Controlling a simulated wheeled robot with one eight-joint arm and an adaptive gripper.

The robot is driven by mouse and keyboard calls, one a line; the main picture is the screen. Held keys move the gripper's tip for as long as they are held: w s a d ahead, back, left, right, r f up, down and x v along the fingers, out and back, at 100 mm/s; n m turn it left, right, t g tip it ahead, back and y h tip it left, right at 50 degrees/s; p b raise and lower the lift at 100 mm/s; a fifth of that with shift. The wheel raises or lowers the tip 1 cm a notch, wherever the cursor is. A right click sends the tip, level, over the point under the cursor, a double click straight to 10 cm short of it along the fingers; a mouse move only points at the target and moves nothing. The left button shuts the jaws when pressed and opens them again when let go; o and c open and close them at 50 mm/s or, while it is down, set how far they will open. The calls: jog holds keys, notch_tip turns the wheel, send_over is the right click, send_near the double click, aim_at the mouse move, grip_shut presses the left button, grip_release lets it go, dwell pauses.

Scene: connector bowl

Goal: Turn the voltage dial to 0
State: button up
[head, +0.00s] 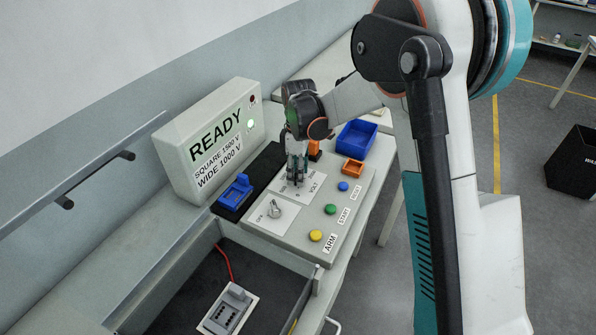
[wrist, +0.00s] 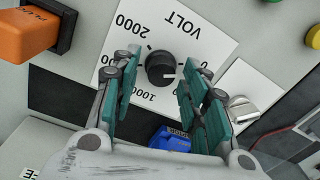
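The black voltage dial (wrist: 160,68) sits on a white plate (wrist: 185,30) marked VOLT, with 2000 at its upper left and 1000 below the dial. My gripper (wrist: 158,80) is open, with one teal-padded finger on each side of the dial and gaps showing between. In the head view my gripper (head: 298,178) points down over the VOLT plate (head: 310,190) and hides the dial.
A silver OFF switch (head: 275,209) is close by on the panel. Yellow (head: 316,236), green (head: 330,209) and blue (head: 343,187) buttons line its right side. A blue connector (head: 236,190) lies left; orange parts (head: 353,167) and a blue bin (head: 357,137) are behind. The display reads READY.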

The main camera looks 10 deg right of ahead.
jog(key=shift+r, duration=0.1)
notch_tip(320, 180, up, 12)
jog(key=shift+w, duration=0.25)
dwell(0.5)
jog(key=shift+d, duration=0.1)
jog(key=s+d+r+m+t, duration=0.25)
jog(key=s+d+r, duration=0.2)
jog(key=s, duration=0.25)
jog(key=s+d+r+m+t, duration=0.1)
jog(key=s+d+r+m, duration=0.25)
jog(key=s+r, duration=0.2)
jog(key=s+d+f+m+t, duration=0.2)
jog(key=s+m, duration=0.2)
jog(key=s, duration=0.4)
jog(key=s+d+f+m+t, duration=0.1)
jog(key=s+d+m+t, duration=0.1)
jog(key=s, duration=0.6)
jog(key=shift+s+d+f+m, duration=0.15)
jog(key=shift+d+f+m, duration=0.3)
jog(key=shift+m, duration=0.75)
jog(key=shift+d+r, duration=0.1)
jog(key=shift+c, duration=0.5)
